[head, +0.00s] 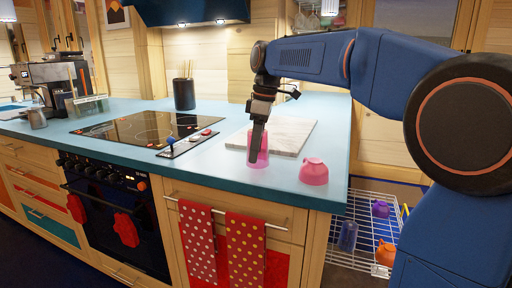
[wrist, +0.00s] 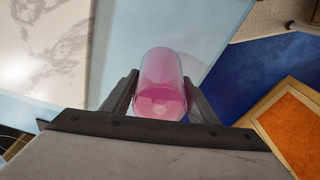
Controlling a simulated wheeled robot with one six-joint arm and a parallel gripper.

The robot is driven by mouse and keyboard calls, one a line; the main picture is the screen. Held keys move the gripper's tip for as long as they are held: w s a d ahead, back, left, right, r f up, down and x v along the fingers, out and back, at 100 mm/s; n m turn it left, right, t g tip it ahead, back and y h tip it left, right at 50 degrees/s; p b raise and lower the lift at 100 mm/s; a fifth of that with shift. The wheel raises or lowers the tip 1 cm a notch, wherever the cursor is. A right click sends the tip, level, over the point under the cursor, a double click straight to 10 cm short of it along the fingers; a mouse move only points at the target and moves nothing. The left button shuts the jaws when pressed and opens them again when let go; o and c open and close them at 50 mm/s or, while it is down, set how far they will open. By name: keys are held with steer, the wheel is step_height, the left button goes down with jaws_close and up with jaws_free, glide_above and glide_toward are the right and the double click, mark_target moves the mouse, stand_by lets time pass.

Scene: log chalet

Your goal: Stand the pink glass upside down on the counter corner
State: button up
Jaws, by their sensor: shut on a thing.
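The pink glass (head: 262,158) is translucent and roughly upright, in front of the marble board near the counter's front edge. My gripper (head: 258,142) reaches down from above and is shut on it. In the wrist view the pink glass (wrist: 161,72) sits between the two dark fingers of my gripper (wrist: 160,98). I cannot tell which end is its mouth, or whether its lower end touches the counter. The light blue counter (head: 285,182) ends in a corner at the right, and a separate pink cup (head: 314,172) stands near that corner.
A marble board (head: 290,135) lies behind the glass. A black cooktop (head: 145,127) with knobs is to the left, and a dark utensil pot (head: 184,94) stands behind it. A wire rack (head: 350,235) with several coloured items is below, right of the counter. Bare counter surrounds the pink cup.

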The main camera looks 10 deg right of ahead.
steer(key=o, duration=1.2)
steer(key=shift+r, duration=0.15)
steer(key=r, duration=0.5)
steer(key=d+r, duration=0.1)
steer(key=r, duration=0.5)
steer(key=s+d+r, duration=0.1)
steer(key=r, duration=0.5)
steer(key=shift+d, duration=0.2)
